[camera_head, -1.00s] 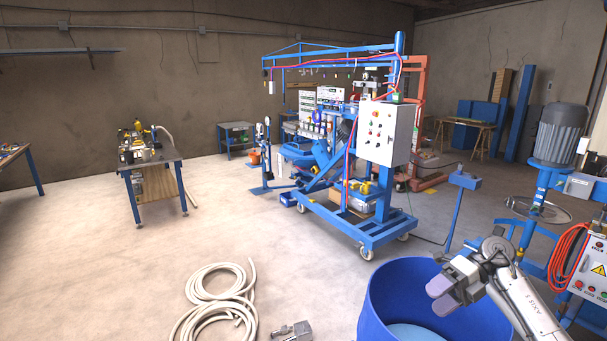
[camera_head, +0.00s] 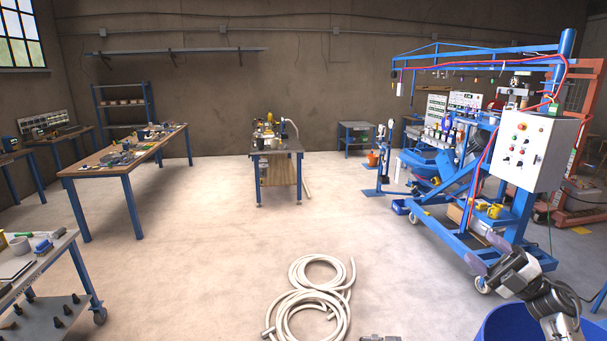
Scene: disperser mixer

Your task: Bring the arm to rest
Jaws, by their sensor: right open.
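My right gripper (camera_head: 484,251) is in the lower right of the head view, at the end of my right arm. Its two fingers are apart and empty. It shows above and left of the blue tub (camera_head: 497,322), in front of the blue wheeled frame (camera_head: 442,243). It appears clear of both, though the distance to the frame is hard to judge.
A coiled pale hose (camera_head: 318,312) lies on the floor at bottom centre, with a grey metal piece (camera_head: 380,338) at the bottom edge. A small bench (camera_head: 276,152), a long table (camera_head: 130,158) and a cart (camera_head: 42,265) stand farther left. The middle floor is open.

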